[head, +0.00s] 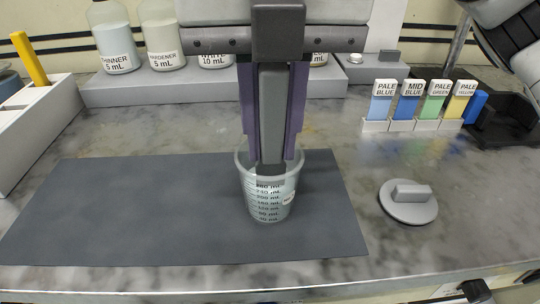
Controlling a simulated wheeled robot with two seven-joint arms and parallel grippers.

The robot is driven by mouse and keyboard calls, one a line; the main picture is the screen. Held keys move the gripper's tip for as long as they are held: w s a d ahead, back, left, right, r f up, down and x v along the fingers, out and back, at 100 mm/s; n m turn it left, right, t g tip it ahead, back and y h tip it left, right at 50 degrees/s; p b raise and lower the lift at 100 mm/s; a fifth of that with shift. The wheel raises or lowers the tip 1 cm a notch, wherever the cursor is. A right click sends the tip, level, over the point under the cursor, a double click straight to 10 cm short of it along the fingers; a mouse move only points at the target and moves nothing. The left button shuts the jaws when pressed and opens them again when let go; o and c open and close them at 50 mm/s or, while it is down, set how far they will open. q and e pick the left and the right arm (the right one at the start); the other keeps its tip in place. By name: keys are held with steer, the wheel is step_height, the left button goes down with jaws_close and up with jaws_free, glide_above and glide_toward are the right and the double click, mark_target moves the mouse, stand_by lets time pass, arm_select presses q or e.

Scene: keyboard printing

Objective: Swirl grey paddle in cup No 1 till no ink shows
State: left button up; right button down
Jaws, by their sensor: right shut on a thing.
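The cup (268,207), translucent with black volume marks, stands upright on the dark grey mat (130,210). A small white label on its right side is too small to read fully. My right gripper (270,155) points down over the cup, its purple fingers shut on the grey paddle (272,120). The paddle stands upright between the fingers, and its lower end goes into the cup. The fingertips are around the cup's rim level. The gripper hides most of the cup's mouth, so I cannot tell whether ink shows. My left gripper is out of view.
Bottles labelled thinner (115,50) and hardener (162,45) stand on a grey rack behind. Labelled colour samples (408,108) stand back right. A round grey lid-like piece with a handle (408,202) lies right of the mat. A yellow stick (30,60) stands in a block at left.

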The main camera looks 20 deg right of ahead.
steer(key=shift+w, duration=0.3)
steer(key=shift+s+r+p, duration=0.1)
steer(key=shift+r+p, duration=0.4)
steer(key=shift+r, duration=0.1)
steer(key=r+p, duration=0.1)
steer(key=r, duration=0.1)
steer(key=r+p, duration=0.2)
steer(key=s+r+p, duration=0.1)
steer(key=r+p, duration=0.1)
steer(key=shift+s+a+r, duration=0.1)
steer(key=shift+a+r, duration=0.05)
steer(key=shift+r, duration=0.2)
steer(key=shift+s+r+p, duration=0.2)
steer(key=shift+r+p, duration=0.4)
steer(key=shift+r, duration=0.15)
steer(key=shift+f, duration=0.1)
